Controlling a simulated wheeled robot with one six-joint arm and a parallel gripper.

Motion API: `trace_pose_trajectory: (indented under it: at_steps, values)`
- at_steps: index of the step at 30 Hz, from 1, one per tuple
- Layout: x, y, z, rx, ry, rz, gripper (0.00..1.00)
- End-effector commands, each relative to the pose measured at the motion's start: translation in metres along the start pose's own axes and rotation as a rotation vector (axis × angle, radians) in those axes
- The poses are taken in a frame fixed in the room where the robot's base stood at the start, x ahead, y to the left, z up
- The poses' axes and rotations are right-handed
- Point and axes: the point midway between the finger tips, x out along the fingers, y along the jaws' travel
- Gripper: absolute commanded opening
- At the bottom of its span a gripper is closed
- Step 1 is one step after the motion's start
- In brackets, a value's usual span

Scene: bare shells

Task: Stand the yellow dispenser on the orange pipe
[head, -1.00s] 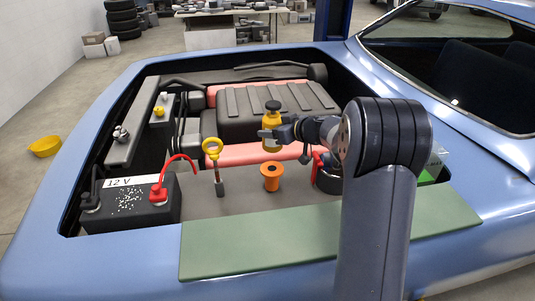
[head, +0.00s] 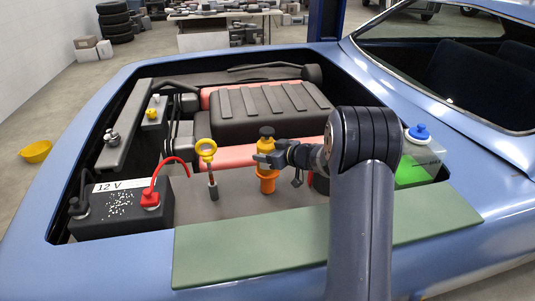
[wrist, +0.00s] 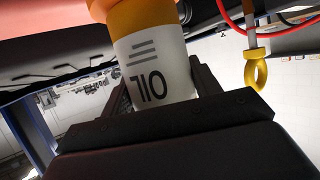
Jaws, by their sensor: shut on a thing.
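The yellow dispenser (head: 266,145) has a dark top and stands upright in my gripper (head: 263,159). In the wrist view, the dispenser (wrist: 158,68) shows a white label reading OIL upside down, between the dark fingers of my gripper (wrist: 163,92). My gripper is shut on it. The orange pipe (head: 267,182) rises from the grey surface directly below the dispenser in the head view. My gripper hides where dispenser and pipe meet, so I cannot tell whether they touch.
A yellow-ringed dipstick (head: 206,150) stands just left of the pipe. A black 12 V battery (head: 120,208) with a red cable is further left. A reservoir with a blue cap (head: 418,132) is at right. A green mat (head: 250,245) lies in front.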

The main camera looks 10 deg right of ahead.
Motion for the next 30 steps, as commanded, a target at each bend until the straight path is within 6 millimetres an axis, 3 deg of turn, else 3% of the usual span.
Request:
trace_pose_trajectory:
  at_steps: [8, 9, 16, 25, 30]
  values:
    - [0.001, 0.0, 0.002, 0.001, 0.002, 0.0, 0.22]
    - [0.001, 0.0, 0.003, 0.001, 0.0, 0.0, 0.62]
    - [0.001, 0.0, 0.002, 0.001, 0.0, 0.0, 0.81]
    - [-0.001, 0.0, -0.002, -0.001, 0.001, 0.001, 0.81]
    - [-0.025, 0.001, -0.001, 0.002, 0.001, 0.004, 0.81]
